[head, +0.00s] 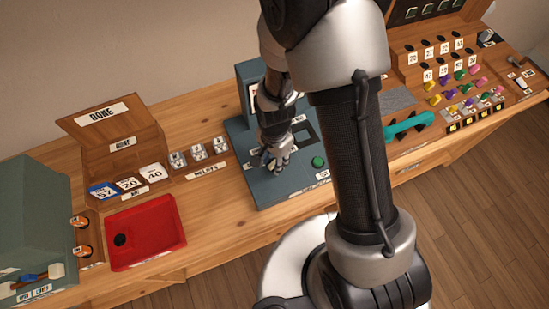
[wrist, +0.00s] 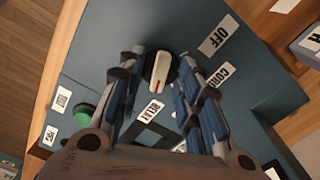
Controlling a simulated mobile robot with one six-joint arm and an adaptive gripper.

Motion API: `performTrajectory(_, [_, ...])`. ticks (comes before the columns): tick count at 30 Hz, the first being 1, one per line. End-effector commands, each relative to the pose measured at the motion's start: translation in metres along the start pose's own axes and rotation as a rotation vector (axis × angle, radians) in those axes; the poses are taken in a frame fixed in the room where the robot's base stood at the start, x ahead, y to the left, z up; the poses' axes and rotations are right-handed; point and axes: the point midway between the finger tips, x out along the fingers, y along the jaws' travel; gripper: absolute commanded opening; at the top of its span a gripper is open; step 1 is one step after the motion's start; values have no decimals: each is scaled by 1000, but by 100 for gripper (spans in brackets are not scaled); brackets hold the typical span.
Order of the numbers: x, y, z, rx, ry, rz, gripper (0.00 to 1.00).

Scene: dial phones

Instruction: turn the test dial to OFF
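The test dial (wrist: 158,68) has a white knob with a red mark on a black round base, seen in the wrist view. The red mark is at the knob's lower end, toward the RELAY label (wrist: 149,111). The CORD label (wrist: 220,76) is to the right and the OFF label (wrist: 214,36) to the upper right. My gripper (wrist: 161,57) is open, with one finger on each side of the knob and visible gaps between. In the head view my gripper (head: 274,161) is low over the blue-grey test panel (head: 262,191) and hides the dial.
A green button (head: 318,161) is on the panel to the right of my gripper. A teal handset (head: 408,125) lies further right. A red tray (head: 145,228) and a wooden DONE box (head: 110,122) are to the left. Small holders (head: 199,152) stand just left of the panel.

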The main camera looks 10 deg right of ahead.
Motion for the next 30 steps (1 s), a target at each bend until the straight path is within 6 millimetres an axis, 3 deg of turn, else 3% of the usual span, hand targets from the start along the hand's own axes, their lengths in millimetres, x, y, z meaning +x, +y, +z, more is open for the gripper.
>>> performTrajectory(14, [0, 0, 0, 0, 0, 0, 0])
performTrajectory(30, [0, 0, 0, -63, 0, 0, 0])
